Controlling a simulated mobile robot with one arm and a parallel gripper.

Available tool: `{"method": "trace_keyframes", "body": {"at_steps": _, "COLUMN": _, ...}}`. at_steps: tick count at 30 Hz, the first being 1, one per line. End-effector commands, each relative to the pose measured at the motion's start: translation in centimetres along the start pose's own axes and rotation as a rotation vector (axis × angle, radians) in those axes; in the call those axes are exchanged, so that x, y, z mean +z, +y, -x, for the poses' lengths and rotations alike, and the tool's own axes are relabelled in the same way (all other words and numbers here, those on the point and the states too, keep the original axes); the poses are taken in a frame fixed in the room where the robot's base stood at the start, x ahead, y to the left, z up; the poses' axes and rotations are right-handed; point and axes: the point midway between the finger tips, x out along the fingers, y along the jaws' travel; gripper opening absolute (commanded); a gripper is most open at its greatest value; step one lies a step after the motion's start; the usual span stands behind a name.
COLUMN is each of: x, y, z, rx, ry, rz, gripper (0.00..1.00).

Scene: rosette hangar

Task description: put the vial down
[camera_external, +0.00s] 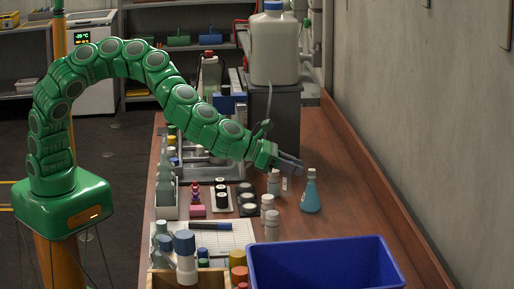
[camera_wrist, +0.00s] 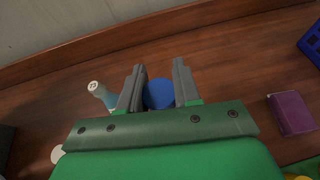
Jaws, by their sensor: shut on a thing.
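My gripper (camera_external: 290,165) is shut on the vial, over the right part of the brown bench. In the wrist view the vial's round blue cap (camera_wrist: 158,93) sits between the two grey fingers (camera_wrist: 158,88). In the external view a small pale piece with a red mark (camera_external: 285,184) shows just below the fingers; it may be the vial's body, the rest being hidden. The vial appears held above the bench top (camera_external: 345,215), but its exact height is hard to tell.
A conical flask of blue liquid (camera_external: 310,194) stands close by, left of the fingers in the wrist view (camera_wrist: 101,93). White-capped bottles (camera_external: 272,224) stand nearby. A blue bin (camera_external: 325,243) is at the front. A purple box (camera_wrist: 291,113) lies right; bare wood shows towards the wall.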

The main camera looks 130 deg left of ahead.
Motion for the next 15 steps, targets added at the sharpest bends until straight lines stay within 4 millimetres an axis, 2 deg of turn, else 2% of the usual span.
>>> {"method": "trace_keyframes", "body": {"at_steps": 6, "x": 0.2, "y": 0.6, "z": 2.3, "rx": 0.001, "ry": -0.001, "rz": 0.005, "gripper": 0.04}}
{"method": "trace_keyframes", "body": {"at_steps": 15, "x": 0.3, "y": 1.0, "z": 4.1, "rx": 0.001, "ry": -0.002, "rz": 0.003, "gripper": 0.04}}
